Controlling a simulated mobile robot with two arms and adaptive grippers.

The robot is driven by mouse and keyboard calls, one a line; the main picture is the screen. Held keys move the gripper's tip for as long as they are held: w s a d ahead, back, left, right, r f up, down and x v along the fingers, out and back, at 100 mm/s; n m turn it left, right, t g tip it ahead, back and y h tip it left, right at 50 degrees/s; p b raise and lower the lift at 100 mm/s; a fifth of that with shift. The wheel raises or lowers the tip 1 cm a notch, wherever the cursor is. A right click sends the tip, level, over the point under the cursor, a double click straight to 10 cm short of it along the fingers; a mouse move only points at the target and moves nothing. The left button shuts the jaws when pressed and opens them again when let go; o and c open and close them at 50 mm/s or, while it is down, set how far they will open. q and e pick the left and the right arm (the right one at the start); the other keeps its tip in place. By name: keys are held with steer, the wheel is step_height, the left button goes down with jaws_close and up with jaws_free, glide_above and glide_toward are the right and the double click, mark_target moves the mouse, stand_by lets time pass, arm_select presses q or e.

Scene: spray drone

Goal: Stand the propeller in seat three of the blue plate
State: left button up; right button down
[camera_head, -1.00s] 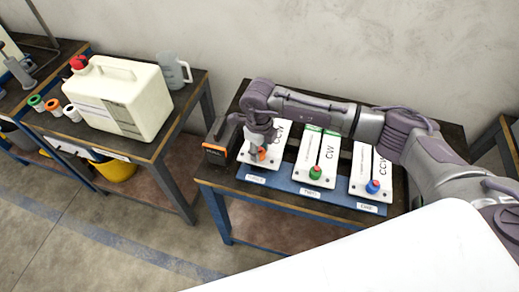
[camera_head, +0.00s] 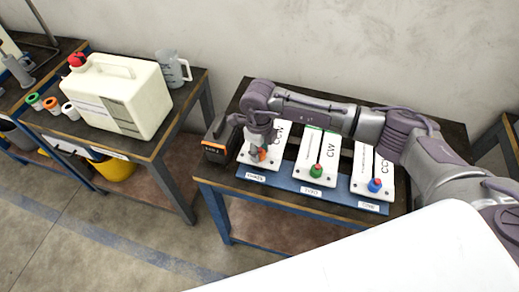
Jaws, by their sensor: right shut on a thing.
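The blue plate (camera_head: 285,183) lies along the front of the right-hand table. Three white panels lettered CCW or CW lie side by side on it, each with a coloured knob near its front end. My right gripper (camera_head: 259,152) points down over the left panel (camera_head: 252,162), shut on a small part with orange (camera_head: 262,155) showing, apparently the propeller. The fingers hide most of it, and I cannot tell whether it is seated. A green knob (camera_head: 316,170) is on the middle panel, a blue knob (camera_head: 375,185) on the right panel. My left gripper is not in view.
A black and orange box (camera_head: 217,142) stands close left of the plate. Another table to the left holds a cream canister (camera_head: 118,96), a clear jug (camera_head: 173,68) and several small bottles. Floor lies open between the tables.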

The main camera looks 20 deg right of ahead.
steer(key=shift+f+b, duration=0.45)
steer(key=shift+f, duration=0.1)
steer(key=c, duration=0.7)
jaws_free()
step_height(320, 180, up, 12)
steer(key=shift+s, duration=0.1)
